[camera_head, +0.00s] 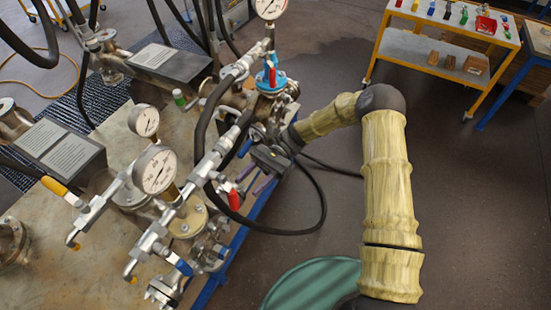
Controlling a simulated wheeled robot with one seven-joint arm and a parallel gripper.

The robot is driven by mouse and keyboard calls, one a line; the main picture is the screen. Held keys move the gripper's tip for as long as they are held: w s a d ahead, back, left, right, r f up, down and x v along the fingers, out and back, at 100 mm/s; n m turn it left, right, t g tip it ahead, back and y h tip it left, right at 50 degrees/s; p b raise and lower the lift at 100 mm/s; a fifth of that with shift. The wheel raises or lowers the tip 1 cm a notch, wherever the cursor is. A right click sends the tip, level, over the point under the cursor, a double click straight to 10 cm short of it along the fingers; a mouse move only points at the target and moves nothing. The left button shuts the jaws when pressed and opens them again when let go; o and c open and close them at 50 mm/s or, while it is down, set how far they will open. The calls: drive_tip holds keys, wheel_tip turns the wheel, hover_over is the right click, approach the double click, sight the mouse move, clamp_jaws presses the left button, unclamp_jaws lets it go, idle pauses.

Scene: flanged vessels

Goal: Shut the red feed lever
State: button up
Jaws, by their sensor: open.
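A red lever (234,199) hangs steeply downward beside the pipework, just left of my gripper. A second red handle (272,76) shows higher up, on the valve below the far gauge. I cannot tell from any label which one is the feed lever. My gripper (254,186) is open and empty, with its two purple fingers pointing down and left toward the nearer red lever. The fingertips look close to that lever but apart from it. My gripper's dark body hides part of the fittings behind it.
Blue levers (183,267) and a yellow lever (54,187) sit on nearby pipes. Gauges (155,170) and black hoses crowd the metal bench (60,265). A loose hose (322,205) loops over the floor. A parts cart (425,52) stands at back right.

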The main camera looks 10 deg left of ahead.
drive_tip(key=b+v, duration=0.4)
drive_tip(key=v, duration=0.8)
